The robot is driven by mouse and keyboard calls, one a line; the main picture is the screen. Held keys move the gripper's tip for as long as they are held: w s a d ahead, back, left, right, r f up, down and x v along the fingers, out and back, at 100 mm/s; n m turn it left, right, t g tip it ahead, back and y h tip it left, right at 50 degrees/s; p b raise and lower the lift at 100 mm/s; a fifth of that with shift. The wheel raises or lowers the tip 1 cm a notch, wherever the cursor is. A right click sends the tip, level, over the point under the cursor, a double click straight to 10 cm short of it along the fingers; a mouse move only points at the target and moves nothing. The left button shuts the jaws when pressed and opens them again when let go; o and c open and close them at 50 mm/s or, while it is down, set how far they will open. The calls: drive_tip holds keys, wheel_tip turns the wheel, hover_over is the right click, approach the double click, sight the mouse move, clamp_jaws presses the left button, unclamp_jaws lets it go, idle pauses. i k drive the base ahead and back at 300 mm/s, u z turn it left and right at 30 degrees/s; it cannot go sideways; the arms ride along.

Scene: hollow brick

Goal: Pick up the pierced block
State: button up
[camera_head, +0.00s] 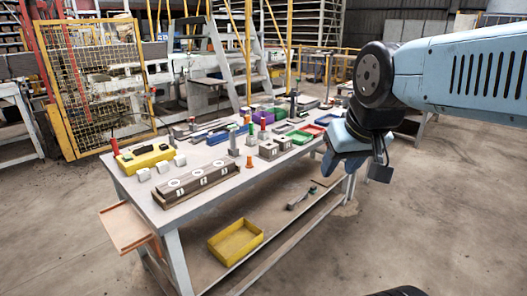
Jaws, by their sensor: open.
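Two small grey-brown blocks, a front one (268,151) and a rear one (284,143), stand side by side near the right edge of the table (228,188). They have pale tops with dark marks; I cannot tell whether a hole goes through either, nor which is the pierced block. My gripper (330,170) hangs from the blue arm at the right, apart from these blocks and to their right. Its jaws are open, and nothing shows between them. It hides part of the table's far right end.
A long brown block (196,186) with three white rings lies at the front. A yellow box (144,157), small white cubes, coloured trays, a purple bin (263,116) and upright posts crowd the table. A yellow tray (236,240) sits below. Floor at right is clear.

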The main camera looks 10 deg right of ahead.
sight(268, 150)
drive_tip(key=u, duration=0.05)
drive_tip(key=i, duration=1)
drive_tip(key=z, duration=0.05)
